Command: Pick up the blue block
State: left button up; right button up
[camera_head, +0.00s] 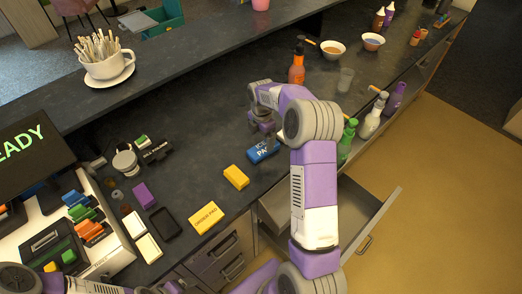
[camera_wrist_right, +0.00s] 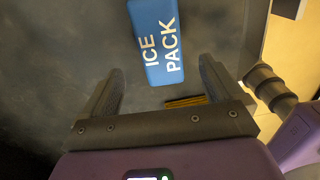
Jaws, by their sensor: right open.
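The blue block (camera_head: 263,151) lies on the dark counter and carries the white words "ICE PACK". It also shows in the right wrist view (camera_wrist_right: 158,42), running from the top edge down to between the fingertips. My right gripper (camera_head: 262,129) is open and empty, just behind the block in the head view. In the right wrist view its two fingers (camera_wrist_right: 160,70) stand apart with the near end of the block between their tips. I cannot tell the height gap or whether they touch. My left gripper is not in view; only parts of my left arm show at the bottom left.
A yellow block (camera_head: 236,177) and a yellow order pad (camera_head: 206,218) lie nearby. An orange bottle (camera_head: 297,66) stands behind my right arm, and several bottles (camera_head: 373,115) line the right edge. A drawer (camera_head: 365,220) is open below.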

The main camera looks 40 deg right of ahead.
aim_at(263, 147)
jog(key=shift+s+f, duration=0.2)
jog(key=shift+f, duration=0.25)
jog(key=f, duration=0.3)
jog(key=d+f, duration=0.1)
jog(key=f, duration=0.1)
jog(key=shift+w+f, duration=0.1)
jog(key=shift+f, duration=0.05)
jog(key=shift+a, duration=0.1)
jog(key=shift+c, duration=0.2)
jog(key=c, duration=1.6)
jog(key=shift+o, duration=0.2)
notch_tip(263, 147, up, 10)
